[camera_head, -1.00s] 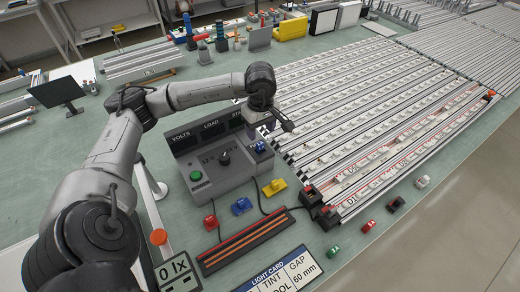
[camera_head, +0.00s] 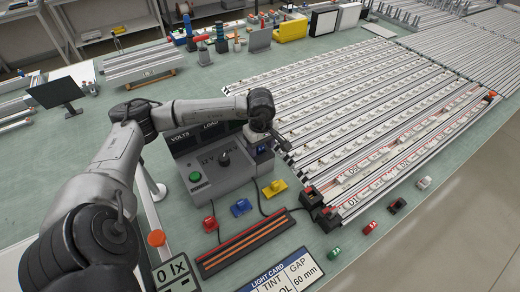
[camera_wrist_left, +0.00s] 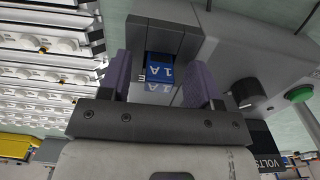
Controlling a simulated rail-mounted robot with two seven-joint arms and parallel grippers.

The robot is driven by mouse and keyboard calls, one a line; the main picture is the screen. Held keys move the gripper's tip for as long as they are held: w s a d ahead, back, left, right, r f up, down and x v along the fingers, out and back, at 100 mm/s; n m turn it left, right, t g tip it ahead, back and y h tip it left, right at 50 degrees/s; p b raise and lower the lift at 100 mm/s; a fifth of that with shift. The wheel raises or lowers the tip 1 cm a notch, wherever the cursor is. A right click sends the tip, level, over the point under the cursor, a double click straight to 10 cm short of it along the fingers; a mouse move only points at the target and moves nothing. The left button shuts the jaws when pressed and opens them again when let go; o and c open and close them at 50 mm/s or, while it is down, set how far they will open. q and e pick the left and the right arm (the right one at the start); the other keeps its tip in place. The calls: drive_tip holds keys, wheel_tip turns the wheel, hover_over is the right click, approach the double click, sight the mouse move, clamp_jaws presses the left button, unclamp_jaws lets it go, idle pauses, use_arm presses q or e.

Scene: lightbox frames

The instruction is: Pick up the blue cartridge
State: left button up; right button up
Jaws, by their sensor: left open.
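In the head view a bit of blue (camera_head: 262,149) shows at the box's right end, mostly covered by my left gripper (camera_head: 264,141). In the left wrist view my left gripper (camera_wrist_left: 158,80) is open. Its two purple fingers stand on either side of the cartridge in the picture, with gaps visible. I cannot tell how far the fingertips are above it. My right gripper is not in view.
The grey control box (camera_head: 222,182) has a green button (camera_head: 196,176) and a dark knob (camera_head: 224,159). Red, blue and yellow clips (camera_head: 277,187) with cables lie in front. A large rack of white strips (camera_head: 370,110) fills the right side.

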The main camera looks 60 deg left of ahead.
use_arm(q)
drive_tip(key=shift+c, duration=0.3)
drive_tip(key=c, duration=0.9)
drive_tip(key=shift+r, duration=0.1)
